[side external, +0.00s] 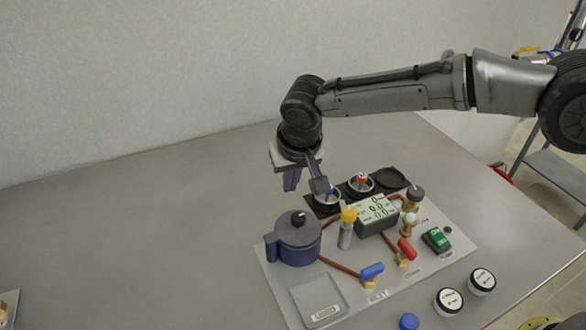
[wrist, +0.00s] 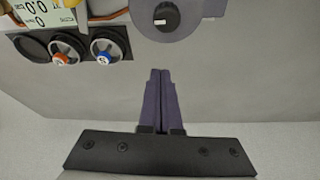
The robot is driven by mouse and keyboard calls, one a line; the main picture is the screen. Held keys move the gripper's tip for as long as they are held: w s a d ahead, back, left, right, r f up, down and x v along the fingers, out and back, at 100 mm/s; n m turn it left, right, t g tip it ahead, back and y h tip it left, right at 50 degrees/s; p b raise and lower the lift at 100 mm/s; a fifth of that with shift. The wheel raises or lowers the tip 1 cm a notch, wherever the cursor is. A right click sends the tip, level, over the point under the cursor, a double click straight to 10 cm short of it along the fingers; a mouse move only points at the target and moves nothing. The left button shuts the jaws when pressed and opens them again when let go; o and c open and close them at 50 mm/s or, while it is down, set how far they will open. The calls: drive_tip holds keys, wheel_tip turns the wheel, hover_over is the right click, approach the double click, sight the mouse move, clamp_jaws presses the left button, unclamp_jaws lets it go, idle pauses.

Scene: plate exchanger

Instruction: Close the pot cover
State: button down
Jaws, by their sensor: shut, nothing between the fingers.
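The pot (side external: 297,249) is a dark blue-grey cylinder with a side handle, standing on the light panel in the side view. Its round cover (side external: 296,228) with a black knob lies over its top; I cannot tell whether it is locked. In the wrist view the cover (wrist: 190,25) and its black knob (wrist: 166,17) show at the top edge, partly cut off. My gripper (side external: 290,188) has purple fingers pointing down, above and behind the pot, apart from it. In the wrist view the fingers (wrist: 160,72) are together and empty, short of the cover.
Right of the pot are a yellow-topped valve (side external: 347,228), a display box (side external: 377,215), and blue (side external: 372,272) and red (side external: 406,249) valve handles. A dark strip with round fittings (side external: 361,183) lies behind. A square plate (side external: 318,299) lies in front.

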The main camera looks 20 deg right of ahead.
sight(298, 213)
drive_tip(key=shift+s+a+f, duration=0.1)
drive_tip(key=shift+s+f, duration=0.55)
drive_tip(key=shift+s, duration=0.15)
drive_tip(key=shift+s+a+f, duration=0.1)
drive_tip(key=shift+s+f, duration=0.5)
drive_tip(key=shift+s, duration=0.2)
drive_tip(key=shift+s, duration=0.5)
drive_tip(key=shift+s+f, duration=0.1)
drive_tip(key=shift+s, duration=0.1)
drive_tip(key=shift+w, duration=0.1)
